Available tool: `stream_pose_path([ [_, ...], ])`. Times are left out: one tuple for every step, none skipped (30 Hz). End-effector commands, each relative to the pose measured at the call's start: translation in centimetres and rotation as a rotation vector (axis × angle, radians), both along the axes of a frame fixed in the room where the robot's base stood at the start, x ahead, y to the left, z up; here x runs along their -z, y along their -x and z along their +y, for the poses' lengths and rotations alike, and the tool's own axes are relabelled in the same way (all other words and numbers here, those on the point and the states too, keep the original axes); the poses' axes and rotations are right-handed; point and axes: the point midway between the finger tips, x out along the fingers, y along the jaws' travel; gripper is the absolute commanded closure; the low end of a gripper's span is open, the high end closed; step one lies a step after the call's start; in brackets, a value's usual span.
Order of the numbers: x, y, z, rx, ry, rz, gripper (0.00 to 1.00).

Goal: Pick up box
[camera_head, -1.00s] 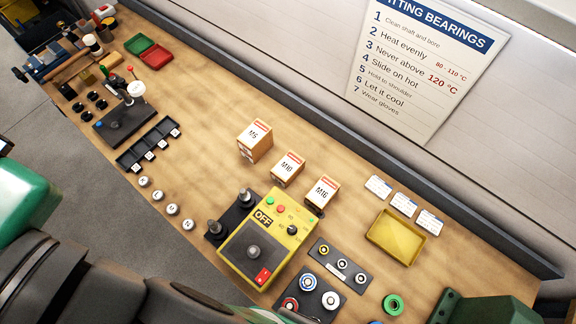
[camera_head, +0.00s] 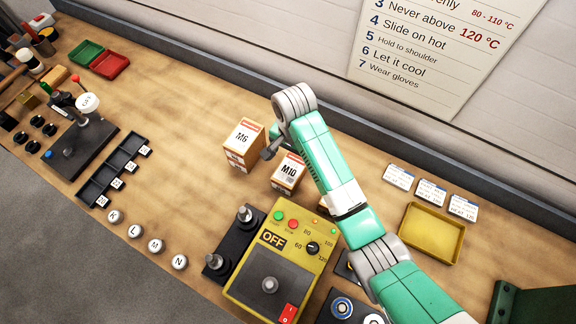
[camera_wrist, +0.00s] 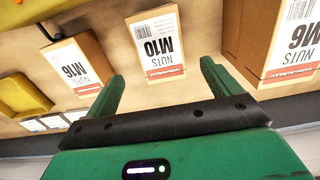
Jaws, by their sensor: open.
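Three small orange-and-white nut boxes stand in a slanting row on the bench. In the wrist view the M10 box (camera_wrist: 157,45) shows ahead, between the fingers of my open gripper (camera_wrist: 161,70).
A yellow heater unit (camera_head: 262,284) marked OFF stands in front of the boxes. A yellow tray (camera_head: 432,234) and white cards (camera_head: 431,192) lie to the right. A black slotted rack (camera_head: 105,178) is at the left. Bench behind the M6 box is clear.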

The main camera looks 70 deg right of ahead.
Motion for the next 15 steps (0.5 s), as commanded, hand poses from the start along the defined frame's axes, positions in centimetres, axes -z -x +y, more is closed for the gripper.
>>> stream_pose_path([
  [-0.1, 0.0, 0.0, 0.0, 0.0, 0.0, 0.11],
  [0.0, 0.0, 0.0, 0.0, 0.0, 0.0, 0.11],
  [0.2, 0.0, 0.0, -0.001, 0.0, -0.001, 0.11],
  [0.5, -0.1, 0.0, -0.001, 0.0, -0.001, 0.11],
  [0.9, -0.1, 0.1, -0.001, 0.0, -0.001, 0.11],
  [1.5, -0.1, 0.1, -0.002, 0.0, 0.0, 0.11],
  [1.9, -0.1, 0.1, -0.003, 0.0, -0.001, 0.11],
  [2.2, -0.1, 0.1, -0.003, 0.001, -0.002, 0.11],
  [2.5, -0.1, 0.1, -0.003, 0.0, -0.002, 0.11],
  [2.6, -0.1, 0.1, -0.003, 0.001, -0.003, 0.11],
  [2.6, -0.1, 0.1, -0.003, 0.001, -0.003, 0.11],
  [2.9, -0.2, 0.2, -0.003, 0.001, -0.003, 0.11],
  [3.3, -0.2, 0.3, -0.003, 0.001, -0.003, 0.11],
  [3.9, -0.1, 0.4, -0.003, 0.0, -0.002, 0.11],
  [4.7, -0.2, 0.6, -0.004, 0.001, -0.002, 0.11],
])
